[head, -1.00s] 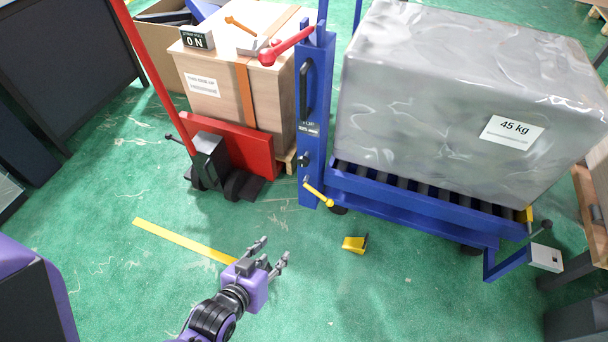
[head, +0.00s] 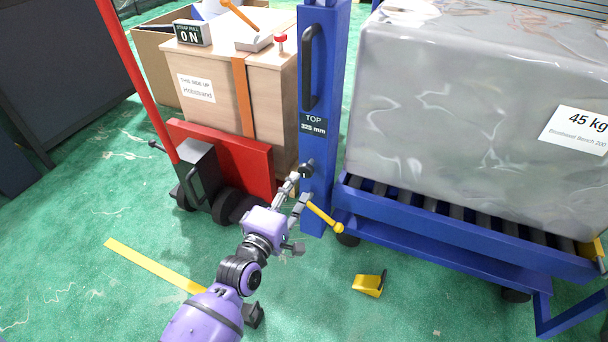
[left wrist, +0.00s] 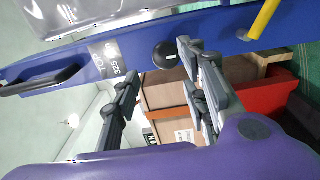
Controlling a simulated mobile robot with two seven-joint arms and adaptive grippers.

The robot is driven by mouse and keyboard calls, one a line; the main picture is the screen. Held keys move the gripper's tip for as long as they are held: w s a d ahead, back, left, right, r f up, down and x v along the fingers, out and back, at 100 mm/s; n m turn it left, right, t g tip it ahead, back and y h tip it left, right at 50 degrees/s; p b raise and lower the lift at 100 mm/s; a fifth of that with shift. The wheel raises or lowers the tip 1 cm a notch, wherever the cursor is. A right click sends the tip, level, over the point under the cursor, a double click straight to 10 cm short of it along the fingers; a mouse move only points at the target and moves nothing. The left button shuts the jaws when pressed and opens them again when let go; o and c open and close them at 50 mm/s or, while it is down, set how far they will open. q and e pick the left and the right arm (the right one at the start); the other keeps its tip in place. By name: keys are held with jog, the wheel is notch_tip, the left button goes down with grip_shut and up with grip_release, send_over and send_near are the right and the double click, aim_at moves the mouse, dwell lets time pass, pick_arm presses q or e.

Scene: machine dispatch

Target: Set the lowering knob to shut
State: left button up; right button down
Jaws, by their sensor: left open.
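The round black knob (head: 306,170) sits low on the blue mast (head: 318,150), below a label reading TOP 325 mm. It also shows in the left wrist view (left wrist: 165,56), facing me between and just beyond the fingertips. No marking on it is readable. My left gripper (head: 297,192) is open and empty close to the mast, its fingers pointing at the knob. In the left wrist view the open fingers (left wrist: 160,66) stand either side of the knob; I cannot tell whether they touch it. My right gripper is not in view.
A yellow-handled lever (head: 325,217) juts from the mast's foot, close to my left gripper. The grey wrapped 45 kg load (head: 450,110) rests on the blue roller deck (head: 480,238). A red pallet truck (head: 235,158) stands left. A yellow wedge (head: 369,284) lies on the floor.

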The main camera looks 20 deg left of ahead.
aim_at(304, 170)
pick_arm(q)
jog(key=w+b, duration=0.2)
jog(key=w, duration=0.5)
jog(key=shift+d+f, duration=0.1)
jog(key=shift+d, duration=0.05)
jog(key=shift+c, duration=0.5)
jog(key=c, duration=0.9)
jog(key=shift+r, duration=0.2)
